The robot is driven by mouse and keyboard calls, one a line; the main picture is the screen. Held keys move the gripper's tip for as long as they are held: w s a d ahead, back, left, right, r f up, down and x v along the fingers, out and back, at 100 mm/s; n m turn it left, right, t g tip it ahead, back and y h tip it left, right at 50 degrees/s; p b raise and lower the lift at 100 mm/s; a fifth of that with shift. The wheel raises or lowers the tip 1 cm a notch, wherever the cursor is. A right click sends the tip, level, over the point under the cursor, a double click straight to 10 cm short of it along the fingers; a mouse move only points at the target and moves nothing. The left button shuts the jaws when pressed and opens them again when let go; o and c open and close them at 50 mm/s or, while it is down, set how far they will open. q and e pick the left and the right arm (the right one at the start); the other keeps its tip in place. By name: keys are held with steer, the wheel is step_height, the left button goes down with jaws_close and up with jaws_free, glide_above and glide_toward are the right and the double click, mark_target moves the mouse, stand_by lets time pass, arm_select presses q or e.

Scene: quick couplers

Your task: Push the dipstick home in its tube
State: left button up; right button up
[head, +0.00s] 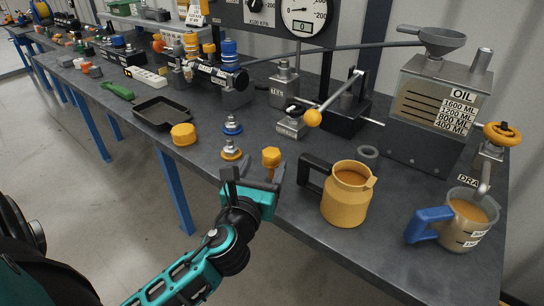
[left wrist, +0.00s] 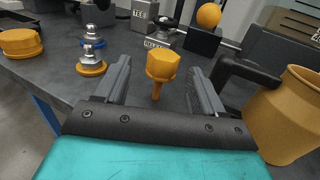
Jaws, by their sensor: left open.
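A yellow faceted knob on a thin yellow stem (head: 271,157) stands near the front edge of the bench. It looks like the dipstick's handle, though I cannot be sure. In the left wrist view the knob (left wrist: 163,66) is upright, in line with the gap between my fingers. My left gripper (head: 253,177) is open, with a finger on each side of that gap in the left wrist view (left wrist: 159,75). I see clear space between each finger and the knob. My right gripper is out of view.
A yellow jug (head: 346,196) with a black handle stands close right of my left gripper. A clear measuring jug (head: 468,222) is at the right edge. Silver couplers (head: 232,125) stand behind left, beside a yellow cap (head: 183,134). An oil tank (head: 433,105) stands behind.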

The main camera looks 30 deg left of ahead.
mark_target(274, 148)
arm_select(q)
steer(key=shift+d+r+x, duration=0.1)
steer(key=shift+x, duration=1.65)
steer(key=shift+d+r+x, duration=0.1)
steer(key=shift+x, duration=1.6)
steer(key=c, duration=1.2)
steer(key=shift+r, duration=0.4)
step_height(274, 148, up, 19)
steer(key=p, duration=0.7)
steer(key=shift+r+p, duration=0.15)
steer(key=shift+p, duration=0.2)
